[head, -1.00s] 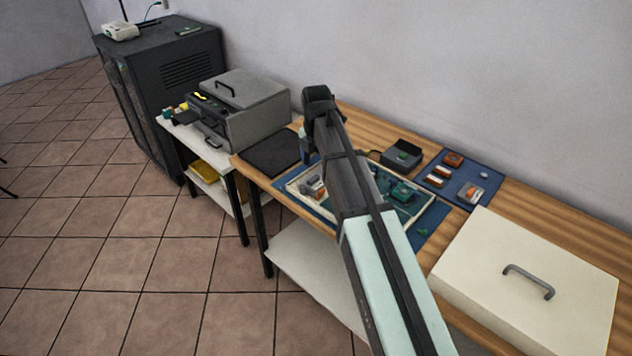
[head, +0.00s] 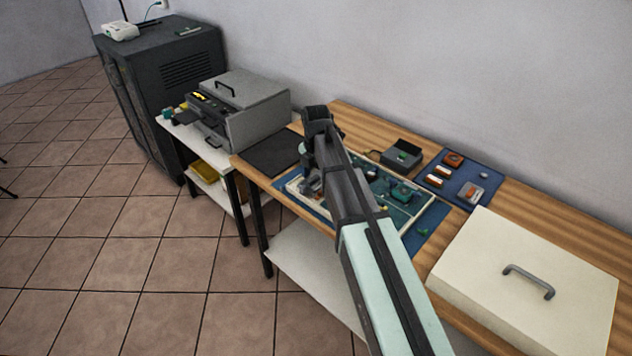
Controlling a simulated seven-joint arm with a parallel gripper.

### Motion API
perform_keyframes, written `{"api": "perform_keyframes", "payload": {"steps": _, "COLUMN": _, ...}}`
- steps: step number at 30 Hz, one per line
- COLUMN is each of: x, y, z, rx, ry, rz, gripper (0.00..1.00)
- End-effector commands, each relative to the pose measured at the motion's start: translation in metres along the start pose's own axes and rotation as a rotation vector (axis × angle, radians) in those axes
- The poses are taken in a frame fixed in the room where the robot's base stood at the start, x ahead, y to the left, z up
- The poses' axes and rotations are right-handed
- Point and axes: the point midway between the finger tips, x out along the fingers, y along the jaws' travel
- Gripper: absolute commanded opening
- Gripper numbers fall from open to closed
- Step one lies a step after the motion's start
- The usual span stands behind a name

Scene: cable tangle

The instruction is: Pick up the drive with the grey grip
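My gripper (head: 308,163) points down over the left end of a shallow pale-rimmed tray (head: 294,189). Its fingertips are too small and dark to tell whether they are open or shut. Small grey and reddish items lie in the tray right by the gripper, partly hidden by it and my arm. On a blue mat at the right lie several small orange-and-white pieces. One piece there, orange with a grey part (head: 473,193), lies near the mat's front corner. I cannot tell at this size which piece is the drive with the grey grip.
A teal part (head: 402,193) lies in the tray's right half. A dark open box (head: 402,154) stands behind the tray. A large cream case with a handle (head: 530,280) fills the table's right end. A black pad (head: 271,153) lies at the left end, near a grey machine (head: 255,110).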

Motion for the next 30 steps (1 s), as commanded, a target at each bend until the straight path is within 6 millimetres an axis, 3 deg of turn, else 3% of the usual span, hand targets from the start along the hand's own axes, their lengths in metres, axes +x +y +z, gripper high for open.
{"api": "perform_keyframes", "payload": {"steps": 2, "x": 0.000, "y": 0.000, "z": 0.000, "rx": 0.000, "ry": 0.000, "rz": 0.000, "gripper": 0.68}}
{"api": "perform_keyframes", "payload": {"steps": 13, "x": 0.000, "y": 0.000, "z": 0.000, "rx": 0.000, "ry": 0.000, "rz": 0.000, "gripper": 0.33}}
{"api": "perform_keyframes", "payload": {"steps": 23, "x": -0.005, "y": 0.000, "z": 0.000, "rx": 0.000, "ry": 0.000, "rz": 0.001, "gripper": 0.32}}
{"api": "perform_keyframes", "payload": {"steps": 30, "x": -0.036, "y": 0.001, "z": 0.001, "rx": 0.000, "ry": -0.001, "rz": 0.002, "gripper": 0.32}}
